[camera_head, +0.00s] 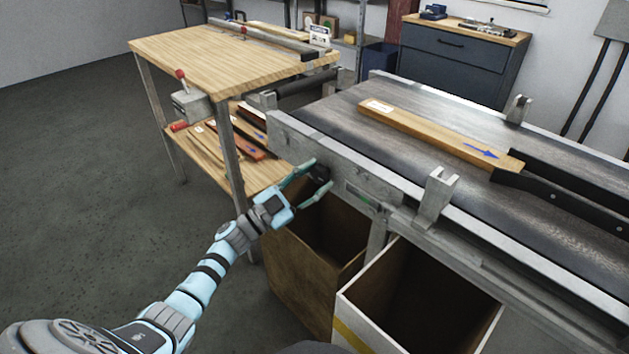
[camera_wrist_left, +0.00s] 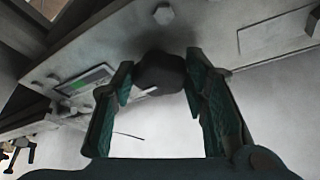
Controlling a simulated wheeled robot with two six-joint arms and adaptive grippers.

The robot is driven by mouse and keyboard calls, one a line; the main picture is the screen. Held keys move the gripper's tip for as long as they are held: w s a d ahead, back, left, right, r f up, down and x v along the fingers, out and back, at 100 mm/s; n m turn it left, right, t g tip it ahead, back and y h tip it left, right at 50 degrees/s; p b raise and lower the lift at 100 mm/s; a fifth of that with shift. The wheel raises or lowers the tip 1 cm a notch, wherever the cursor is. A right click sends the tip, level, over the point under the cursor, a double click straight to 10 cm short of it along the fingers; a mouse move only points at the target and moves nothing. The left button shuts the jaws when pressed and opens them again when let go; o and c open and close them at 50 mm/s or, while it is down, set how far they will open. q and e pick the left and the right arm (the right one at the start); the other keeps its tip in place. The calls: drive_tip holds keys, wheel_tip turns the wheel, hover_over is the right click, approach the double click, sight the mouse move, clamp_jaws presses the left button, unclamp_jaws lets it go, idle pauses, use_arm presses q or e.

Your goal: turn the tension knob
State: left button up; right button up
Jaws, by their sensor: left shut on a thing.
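The tension knob (camera_head: 320,174) is a black knob on the grey side frame of the conveyor, near its left end. My left gripper (camera_head: 316,184) has its teal fingers around the knob. In the left wrist view the dark knob (camera_wrist_left: 160,72) sits between the two fingers (camera_wrist_left: 163,88) and partly hides the frame behind it. The left gripper is shut on the knob. Whether the knob is turned cannot be told. My right gripper is not in view.
The conveyor belt (camera_head: 350,120) carries a wooden board (camera_head: 430,132) with a blue arrow, beside dark guide rails. Below stand a brown bin (camera_head: 305,278) and a white-rimmed bin (camera_head: 385,328). A wooden workbench (camera_head: 190,55) stands at left. The floor (camera_head: 90,180) is clear there.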

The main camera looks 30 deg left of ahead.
use_arm(q)
drive_tip(key=shift+m+g+h, duration=0.5)
drive_tip(key=shift+m+g, duration=0.1)
drive_tip(key=shift+m, duration=0.8)
drive_tip(key=o, duration=1.1)
drive_tip(key=shift+o, duration=0.2)
drive_tip(key=shift+a, duration=0.1)
drive_tip(key=v, duration=1.2)
